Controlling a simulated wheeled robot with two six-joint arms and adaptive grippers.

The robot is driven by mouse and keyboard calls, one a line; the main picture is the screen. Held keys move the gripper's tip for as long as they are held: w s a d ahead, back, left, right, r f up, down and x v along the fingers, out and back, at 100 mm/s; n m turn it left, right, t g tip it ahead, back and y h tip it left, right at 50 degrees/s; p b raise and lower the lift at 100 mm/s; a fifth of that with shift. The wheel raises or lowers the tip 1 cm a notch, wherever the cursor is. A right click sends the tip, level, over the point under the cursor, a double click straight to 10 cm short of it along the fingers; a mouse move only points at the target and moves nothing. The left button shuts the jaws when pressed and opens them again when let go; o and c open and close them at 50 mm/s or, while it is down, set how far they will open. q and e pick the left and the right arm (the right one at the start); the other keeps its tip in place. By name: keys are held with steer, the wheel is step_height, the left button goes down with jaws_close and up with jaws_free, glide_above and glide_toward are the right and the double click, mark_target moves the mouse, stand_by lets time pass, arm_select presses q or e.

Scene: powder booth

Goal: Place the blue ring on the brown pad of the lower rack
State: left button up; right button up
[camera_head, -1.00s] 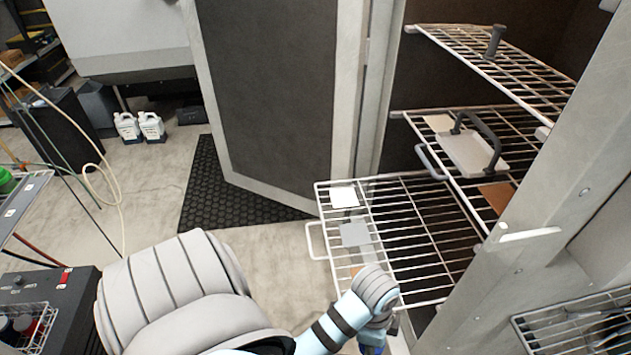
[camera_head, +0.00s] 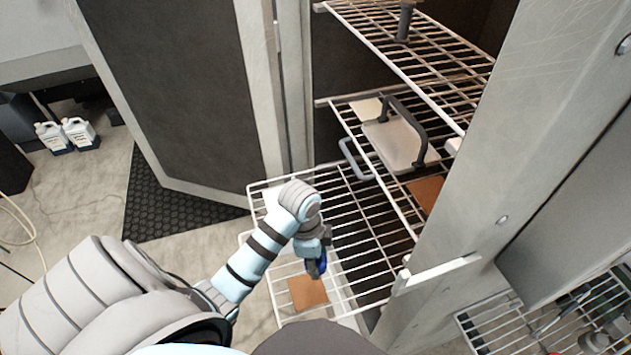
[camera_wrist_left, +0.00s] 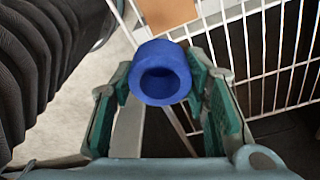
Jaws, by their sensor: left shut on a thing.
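The blue ring (camera_wrist_left: 160,72) is held between the green-lined fingers of my left gripper (camera_wrist_left: 160,80), with its round opening toward the wrist camera. In the head view the left gripper (camera_head: 315,255) is over the front part of the pulled-out lower rack (camera_head: 350,235), and the blue ring (camera_head: 317,267) shows below it, partly hidden. The brown pad (camera_head: 307,293) lies on the lower rack, just below and left of the ring in that view. The pad (camera_wrist_left: 168,12) also shows at the top of the left wrist view, beyond the ring. The ring is apart from the pad. My right gripper is out of view.
Above are a middle rack (camera_head: 335,112) with a handled plate (camera_head: 398,143) and another brown pad (camera_head: 427,191), and a top rack (camera_head: 440,62). A cabinet post (camera_head: 470,150) stands at right. A white pad (camera_head: 272,198) lies on the lower rack's far left.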

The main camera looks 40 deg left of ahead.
arm_select(q)
steer(key=s+a, duration=0.1)
steer(key=a, duration=0.2)
steer(key=b, duration=0.5)
glide_above(309, 290)
steer(key=f, duration=1.4)
steer(key=shift+w+a+f, duration=0.1)
steer(key=shift+a+f, duration=0.1)
steer(key=f+b, duration=0.2)
steer(key=f, duration=0.1)
steer(key=shift+s, duration=0.35)
steer(key=shift+f, duration=0.3)
steer(key=shift+w, duration=0.15)
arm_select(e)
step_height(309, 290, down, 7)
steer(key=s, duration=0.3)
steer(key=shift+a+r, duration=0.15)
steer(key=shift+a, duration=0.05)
arm_select(q)
steer(key=o, duration=1.1)
steer(key=shift+c, duration=0.2)
steer(key=shift+o, duration=1.4)
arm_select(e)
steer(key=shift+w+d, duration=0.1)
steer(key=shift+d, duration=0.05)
